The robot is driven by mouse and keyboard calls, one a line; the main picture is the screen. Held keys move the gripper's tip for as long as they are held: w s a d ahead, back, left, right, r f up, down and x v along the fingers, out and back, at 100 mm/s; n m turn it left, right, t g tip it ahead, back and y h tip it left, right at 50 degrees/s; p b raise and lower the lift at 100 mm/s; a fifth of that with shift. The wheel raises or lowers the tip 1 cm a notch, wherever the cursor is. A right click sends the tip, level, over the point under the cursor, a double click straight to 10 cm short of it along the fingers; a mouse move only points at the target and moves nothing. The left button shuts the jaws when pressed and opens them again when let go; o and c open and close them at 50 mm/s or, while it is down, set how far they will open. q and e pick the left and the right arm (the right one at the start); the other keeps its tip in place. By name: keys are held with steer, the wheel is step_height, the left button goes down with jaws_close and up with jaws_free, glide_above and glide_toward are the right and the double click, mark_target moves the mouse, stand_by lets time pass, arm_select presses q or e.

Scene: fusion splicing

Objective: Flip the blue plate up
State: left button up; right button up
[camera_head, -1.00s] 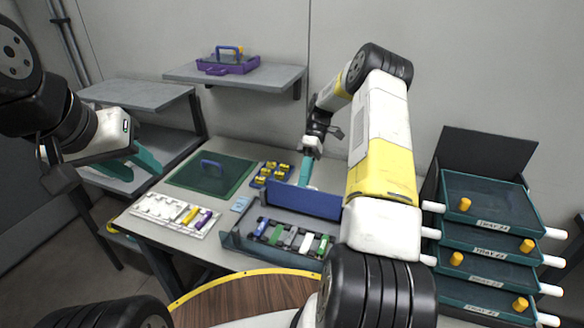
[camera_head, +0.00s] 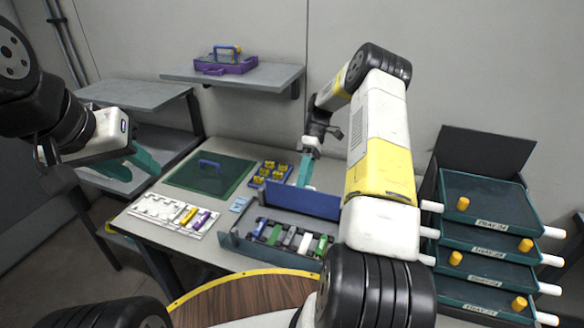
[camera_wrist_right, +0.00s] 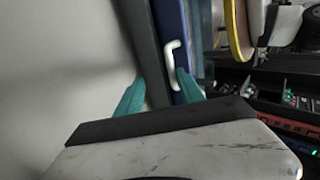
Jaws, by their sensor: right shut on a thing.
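The blue plate (camera_head: 305,199) stands roughly upright along the back of the blue-grey box (camera_head: 240,246) on the table. In the right wrist view the blue plate (camera_wrist_right: 170,20) shows edge-on beside a dark panel, with a white handle (camera_wrist_right: 170,55) on its face. My right gripper (camera_head: 303,184) reaches down behind the plate. In its wrist view the teal fingers (camera_wrist_right: 160,88) lie on either side of the plate and dark panel, shut on the plate; the exact contact is hard to see. My left gripper (camera_head: 140,163) is open and empty, left of the table.
Several coloured pieces lie in the box. A white tray (camera_head: 150,207) with coloured pieces, a green mat (camera_head: 180,179) with a blue handle, and yellow parts (camera_head: 268,172) share the table. Labelled drawers (camera_head: 485,215) stand at right. A purple case (camera_head: 225,66) rests on the shelf.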

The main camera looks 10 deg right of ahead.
steer(key=v, duration=0.7)
steer(key=shift+w+d+r, duration=0.15)
steer(key=shift+w+r, duration=0.1)
steer(key=s+a+r+m+t+h, duration=0.2)
steer(key=s+a+r+t, duration=0.15)
steer(key=r, duration=0.65)
steer(key=s+a+r+m+t+h, duration=0.1)
steer(key=s+a+r+m+t, duration=0.3)
steer(key=r, duration=0.5)
steer(key=s+a+r+m+t, duration=0.1)
steer(key=s+m+t, duration=0.1)
steer(key=s, duration=0.8)
steer(key=s+a+r+m+t, duration=0.1)
steer(key=s+t, duration=0.3)
steer(key=s, duration=0.6)
steer(key=shift+a+r+m, duration=0.4)
steer(key=shift+a+m, duration=0.05)
steer(key=shift+m, duration=0.35)
